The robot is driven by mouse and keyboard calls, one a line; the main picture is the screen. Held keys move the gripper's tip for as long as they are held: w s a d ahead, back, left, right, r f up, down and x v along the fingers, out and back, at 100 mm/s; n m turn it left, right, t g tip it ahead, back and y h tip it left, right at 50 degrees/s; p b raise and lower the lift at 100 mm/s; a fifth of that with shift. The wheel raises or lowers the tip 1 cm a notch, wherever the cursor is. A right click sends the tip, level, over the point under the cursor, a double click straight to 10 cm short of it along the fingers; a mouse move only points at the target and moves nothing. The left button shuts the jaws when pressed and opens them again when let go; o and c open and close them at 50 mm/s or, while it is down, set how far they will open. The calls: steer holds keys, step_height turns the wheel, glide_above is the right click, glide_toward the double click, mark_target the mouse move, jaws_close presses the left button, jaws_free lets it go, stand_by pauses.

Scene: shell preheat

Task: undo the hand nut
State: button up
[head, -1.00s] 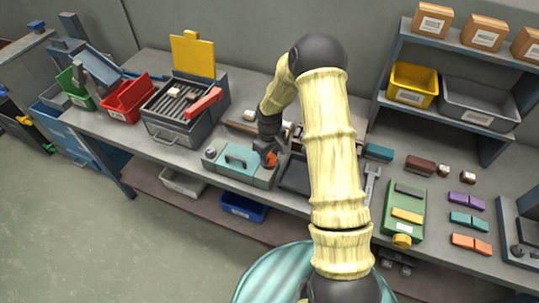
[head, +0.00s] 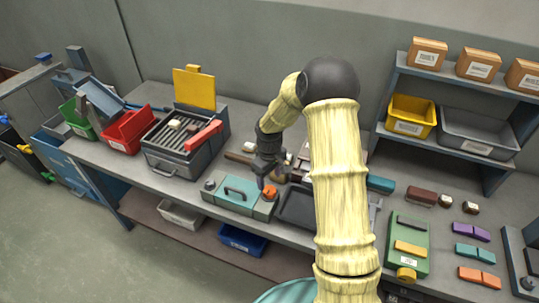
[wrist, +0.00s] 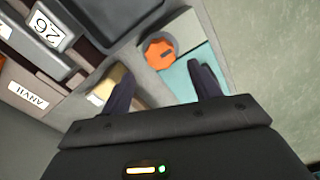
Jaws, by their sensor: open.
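The hand nut (head: 270,191) is a round orange knob on the grey right end of a teal-topped fixture (head: 228,197). In the wrist view the hand nut (wrist: 159,54) shows a dark mark on its face and lies beyond the fingertips, with the teal cover (wrist: 188,84) beside it. My gripper (head: 267,180) is just above the nut in the head view. Its two dark fingers (wrist: 160,82) are spread apart with nothing between them, one over the teal cover and one near a tan block (wrist: 104,88).
A dark tray (head: 296,207) lies just right of the fixture. A grey grill box with a yellow lid (head: 193,87) stands to its left, beside a red bin (head: 128,128). A green device (head: 407,235) and a shelf unit (head: 460,65) are to the right.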

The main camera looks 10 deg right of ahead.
mark_target(269, 190)
step_height(269, 190, up, 12)
steer(key=b, duration=0.1)
steer(key=shift+f, duration=0.1)
stand_by(0.4)
steer(key=s+r+m+t, duration=0.1)
steer(key=s+m, duration=0.5)
steer(key=s, duration=1.5)
steer(key=shift+t, duration=0.8)
steer(key=shift+w, duration=0.1)
steer(key=shift+s, duration=0.2)
